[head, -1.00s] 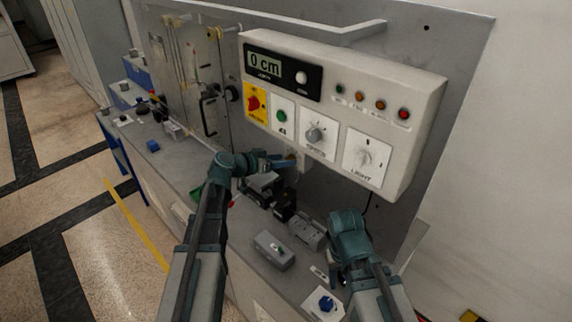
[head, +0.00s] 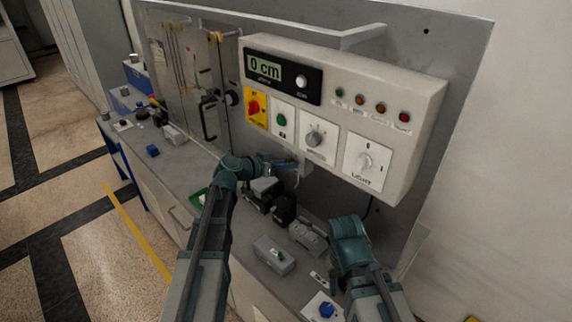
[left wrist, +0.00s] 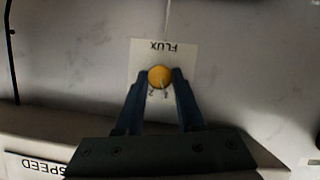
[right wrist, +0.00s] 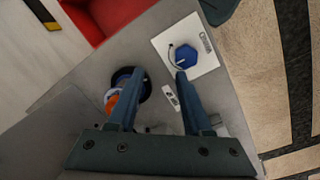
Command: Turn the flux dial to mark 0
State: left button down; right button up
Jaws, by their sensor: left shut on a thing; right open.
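The flux dial (left wrist: 159,76) is a small round orange-yellow knob on a white plate (left wrist: 138,53) labelled FLUX, which appears upside down in the left wrist view. My left gripper (left wrist: 160,80) is shut on the knob, one finger on each side. Small marks show at the plate's lower part between the fingers, and a pale line on the knob points toward them; which mark it meets is too small to tell. In the head view my left gripper (head: 287,165) is under the control box and hides the dial. My right gripper (right wrist: 159,74) is open and empty above the bench.
The control box (head: 425,110) with a display reading 0 cm overhangs my left gripper. A blue knob (right wrist: 185,56) on a white plate and a dark round item (right wrist: 143,88) lie below my right gripper. A grey switch box (head: 274,254) stands between the arms.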

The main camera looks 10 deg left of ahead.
jog(key=shift+f, duration=0.15)
pick_arm(q)
jog(key=shift+w+a+f+n+g+h+b, duration=0.15)
jog(key=shift+n+g+h+b, duration=0.2)
jog(key=shift+n+h+b, duration=0.95)
jog(key=shift+s+a+f+n+g+h+b, duration=0.1)
jog(key=shift+n+g+h+b, duration=0.4)
jog(key=shift+n, duration=1.3)
pick_arm(e)
jog(key=shift+f, duration=1.85)
pick_arm(q)
jog(key=c, duration=0.5)
grip_release()
jog(key=shift+r, duration=0.1)
jog(key=v, duration=0.4)
jog(key=p+v, duration=0.1)
jog(key=v, duration=0.4)
jog(key=p+v, duration=0.1)
jog(key=v, duration=0.3)
jog(key=shift+s+a+f, duration=0.25)
jog(key=shift+a, duration=0.1)
pick_arm(e)
notch_tip(320, 180, up, 3)
jog(key=shift+f, duration=0.1)
pick_arm(q)
jog(key=shift+d, duration=0.1)
